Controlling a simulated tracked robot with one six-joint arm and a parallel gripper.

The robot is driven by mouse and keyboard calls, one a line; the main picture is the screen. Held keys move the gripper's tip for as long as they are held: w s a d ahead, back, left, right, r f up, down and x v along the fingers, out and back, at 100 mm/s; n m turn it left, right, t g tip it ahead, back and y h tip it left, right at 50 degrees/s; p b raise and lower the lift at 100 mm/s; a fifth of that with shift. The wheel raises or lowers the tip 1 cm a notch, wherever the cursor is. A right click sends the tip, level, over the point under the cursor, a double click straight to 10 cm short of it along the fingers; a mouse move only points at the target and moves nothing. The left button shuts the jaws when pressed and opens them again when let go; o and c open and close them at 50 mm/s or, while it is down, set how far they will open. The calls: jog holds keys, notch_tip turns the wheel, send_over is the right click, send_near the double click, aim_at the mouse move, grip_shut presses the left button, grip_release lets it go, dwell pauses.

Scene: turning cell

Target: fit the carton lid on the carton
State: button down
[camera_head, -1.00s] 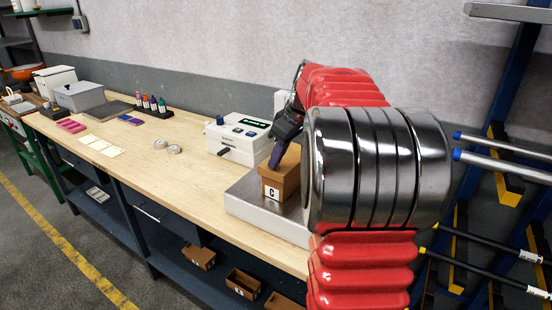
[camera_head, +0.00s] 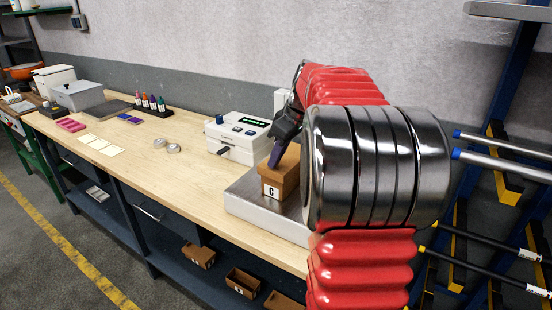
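A brown carton-like box (camera_head: 279,187) with a white label "C" stands upright on a metal platform (camera_head: 247,204). My gripper (camera_head: 277,153) is at the top left of this box, and one purple finger shows pointing down against or just in front of it. My arm hides the right part of the box and most of the gripper. I cannot tell whether the gripper is open or shut, or whether it holds anything.
A white instrument (camera_head: 238,138) stands left of the platform on the wooden bench (camera_head: 190,140). Two small metal discs (camera_head: 173,148), cards, coloured bottles (camera_head: 153,102) and a grey bin (camera_head: 80,97) lie further left. Small brown boxes (camera_head: 243,282) sit on the lower shelf.

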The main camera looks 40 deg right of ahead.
jog(key=shift+f, duration=1.3)
dwell(1.9)
jog(key=c, duration=1.9)
grip_release()
jog(key=shift+o, duration=0.4)
jog(key=o, duration=0.4)
jog(key=shift+r, duration=0.15)
jog(key=shift+r, duration=3.85)
